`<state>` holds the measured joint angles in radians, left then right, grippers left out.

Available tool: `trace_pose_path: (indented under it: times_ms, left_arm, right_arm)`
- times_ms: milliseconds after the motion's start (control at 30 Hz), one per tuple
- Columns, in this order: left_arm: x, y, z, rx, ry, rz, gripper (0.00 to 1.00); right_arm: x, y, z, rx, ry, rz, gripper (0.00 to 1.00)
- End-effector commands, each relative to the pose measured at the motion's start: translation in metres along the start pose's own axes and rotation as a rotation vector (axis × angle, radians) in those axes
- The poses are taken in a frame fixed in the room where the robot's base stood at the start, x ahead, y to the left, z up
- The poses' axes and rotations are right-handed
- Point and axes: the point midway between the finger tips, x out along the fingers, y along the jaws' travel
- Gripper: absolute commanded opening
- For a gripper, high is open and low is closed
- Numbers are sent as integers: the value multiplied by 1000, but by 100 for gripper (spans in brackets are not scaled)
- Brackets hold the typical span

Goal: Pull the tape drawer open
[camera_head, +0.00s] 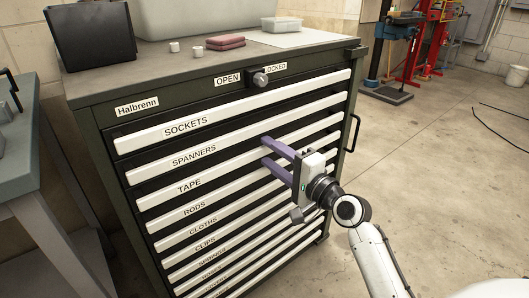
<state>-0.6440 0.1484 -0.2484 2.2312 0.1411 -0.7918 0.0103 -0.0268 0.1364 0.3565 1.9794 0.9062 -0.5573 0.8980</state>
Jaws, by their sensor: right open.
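The tape drawer (225,170) is a long white front with the label TAPE, third from the top in a dark green cabinet (130,108). It looks shut, level with the fronts around it. My right gripper (267,152) is open, with its two purple fingers one above the other. The fingertips are at the right half of the tape drawer's front, one near its upper edge and one near its lower edge. I cannot tell whether they touch it. My left gripper is not in view.
A lock knob (258,79) sits between the OPEN and LOCKED labels; its setting is unclear. The spanners drawer (200,152) is just above, the rods drawer (200,207) just below. A side handle (354,133) sticks out at right. A grey bench (45,190) stands at left.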

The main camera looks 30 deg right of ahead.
Motion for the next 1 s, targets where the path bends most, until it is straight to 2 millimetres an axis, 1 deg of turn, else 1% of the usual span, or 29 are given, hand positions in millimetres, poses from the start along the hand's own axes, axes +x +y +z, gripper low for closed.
trace_pose_path:
  times_ms: [33,100,200,300,533,567,700,800,1000]
  left_arm:
    - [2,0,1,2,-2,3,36]
    - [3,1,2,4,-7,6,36]
    - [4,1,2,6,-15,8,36]
    - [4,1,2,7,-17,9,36]
    - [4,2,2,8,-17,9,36]
    - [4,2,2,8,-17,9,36]
    - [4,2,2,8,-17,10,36]
    - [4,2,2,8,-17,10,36]
    - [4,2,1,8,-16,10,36]
  right_arm:
    - [8,0,0,1,-1,-2,41]
    - [17,1,0,1,0,-1,41]
    - [24,1,0,0,-1,1,41]
    - [28,0,0,0,-1,0,41]
    - [29,0,0,-1,-1,2,41]
    - [29,0,0,-1,-1,1,39]
    - [28,0,0,-1,-1,1,15]
    - [28,1,0,-1,-1,1,0]
    - [28,1,1,-1,-1,2,0]
